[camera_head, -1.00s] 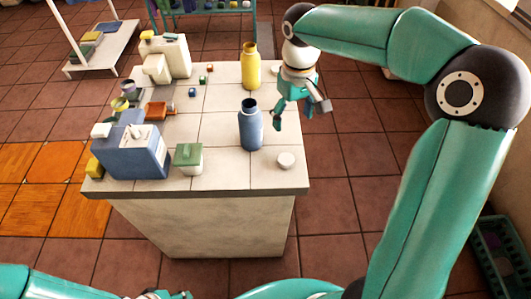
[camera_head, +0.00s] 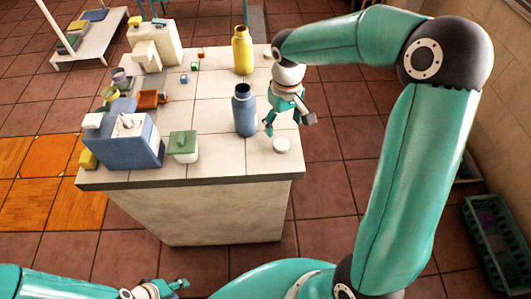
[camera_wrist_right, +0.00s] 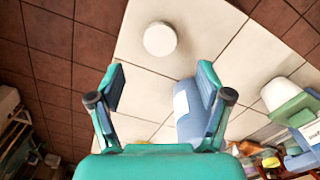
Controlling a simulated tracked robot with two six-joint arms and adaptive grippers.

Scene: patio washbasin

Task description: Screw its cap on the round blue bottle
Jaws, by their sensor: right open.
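The round blue bottle (camera_head: 244,112) stands upright and uncapped near the counter's right side. In the right wrist view the bottle (camera_wrist_right: 190,112) shows partly behind a finger. A round white cap (camera_head: 281,145) lies on the tiles in front and to the right of it; in the right wrist view the cap (camera_wrist_right: 160,39) is beyond the fingertips, between their lines. My right gripper (camera_head: 290,125) is open and empty above the counter, close to the cap and beside the bottle; its spread fingers also show in the right wrist view (camera_wrist_right: 162,75). My left gripper (camera_head: 178,286) is low at the bottom edge, partly cut off.
A yellow bottle (camera_head: 242,50) stands behind the blue one. A green-lidded jar (camera_head: 183,147), a blue box-shaped object (camera_head: 130,138) and small blocks occupy the left side. The counter (camera_head: 235,172) has bare tiles at its front right. A green crate (camera_head: 490,240) is on the floor.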

